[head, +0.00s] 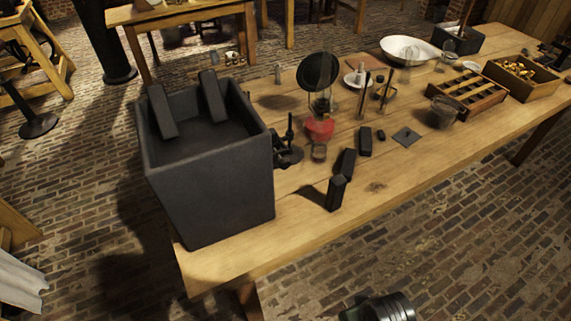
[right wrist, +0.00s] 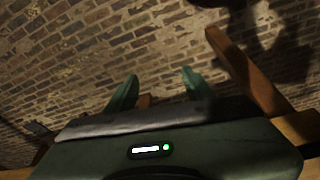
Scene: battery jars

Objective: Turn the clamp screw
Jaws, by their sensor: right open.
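A dark metal fitting (head: 284,150), which looks like the clamp with its screw, stands at the right side of the large dark open-topped jar (head: 215,190) on the wooden table. It is small and dark, so I cannot make out the screw's handle clearly. My right gripper (right wrist: 160,84) shows in the right wrist view with its two green fingers apart and nothing between them. It is away from the clamp, with brick floor beyond the fingers. My left gripper is in neither view.
Black blocks (head: 336,193) stand and lie on the table (head: 395,175) right of the clamp. A red object (head: 319,129), a round black disc (head: 318,71), a glass bowl (head: 444,112) and wooden trays (head: 467,92) are farther back. The front right tabletop is clear.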

